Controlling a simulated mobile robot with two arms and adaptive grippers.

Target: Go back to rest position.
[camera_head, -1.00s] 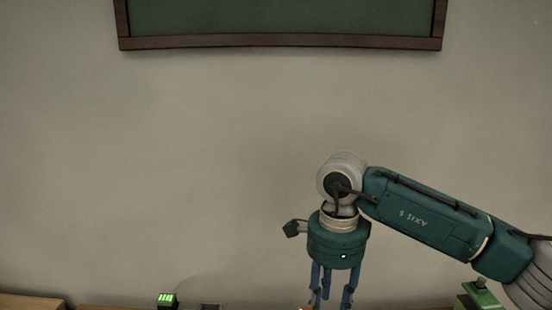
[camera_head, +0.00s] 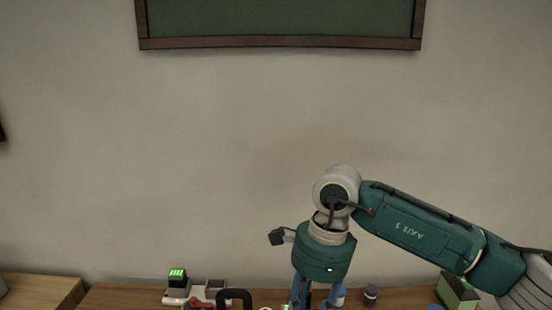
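My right arm comes in from the right in the head view. Its gripper (camera_head: 315,296) points down over the wooden table, and its blue fingers run into the bottom edge of the picture. The fingertips are cut off, so I cannot tell whether it is open or shut or holds anything. My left gripper is not in view.
The wooden table (camera_head: 128,296) runs along the bottom. On it are a device with green lights (camera_head: 178,276), a black handle-shaped thing (camera_head: 236,295), a small dark jar (camera_head: 371,293) and a green box (camera_head: 457,290). A framed board (camera_head: 280,43) hangs on the bare wall.

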